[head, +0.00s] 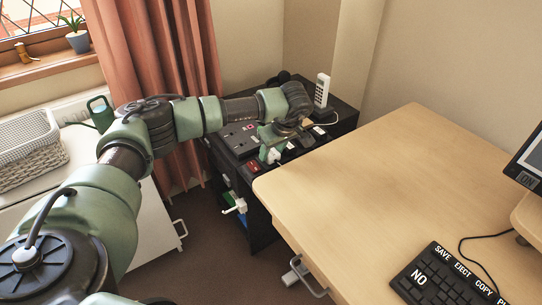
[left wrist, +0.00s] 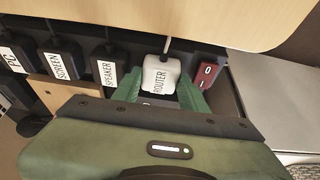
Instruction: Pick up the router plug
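The router plug (left wrist: 160,75) is white, labelled ROUTER, and sits upright in a row on a power strip in the left wrist view, its cable running up the picture. In the head view the white plug (head: 273,155) shows beside my left gripper (head: 268,142). My left gripper (left wrist: 160,90) is open, one green finger on each side of the plug's lower part. Narrow gaps seem to show between fingers and plug; I cannot tell whether either finger touches it. My right gripper is not in view.
Black SPEAKER (left wrist: 104,68), SCREEN (left wrist: 62,60) and PC (left wrist: 17,58) plugs stand left of it; a red switch (left wrist: 208,73) is close on its right. A wooden desk (head: 385,170) overhangs nearby. A white phone (head: 322,90) stands on the black cabinet (head: 345,117).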

